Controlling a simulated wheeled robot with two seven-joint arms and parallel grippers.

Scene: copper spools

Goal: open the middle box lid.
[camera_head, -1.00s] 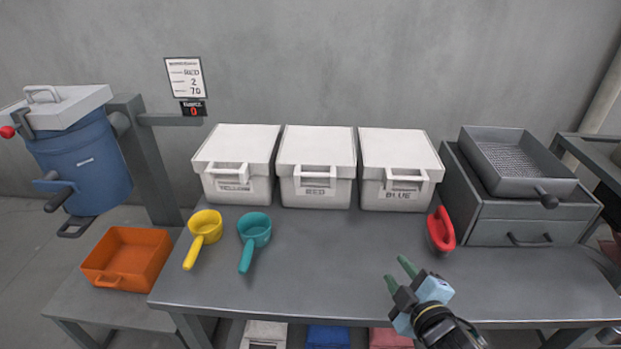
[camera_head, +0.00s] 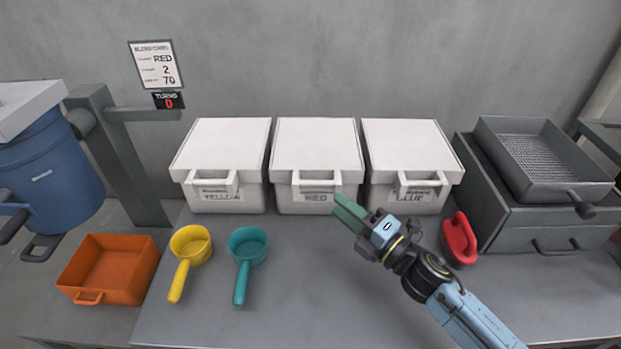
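Three white lidded boxes stand in a row at the back of the table. The middle box (camera_head: 290,200), labelled RED, has its lid (camera_head: 316,146) closed, with a white handle (camera_head: 317,180) at its front edge. My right gripper (camera_head: 347,211) has green fingers and is in front of the middle box, a little right of and below its handle. The fingers lie close together in this view, so their gap is hard to judge. I see nothing held in them. My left gripper is not in view.
The box labelled YELLOW (camera_head: 220,145) is on the left and the BLUE one (camera_head: 410,145) on the right, both closed. A yellow scoop (camera_head: 190,245), a teal scoop (camera_head: 247,245) and a red-handled tool (camera_head: 460,240) lie on the table (camera_head: 310,300). An orange bin (camera_head: 110,270) is at left.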

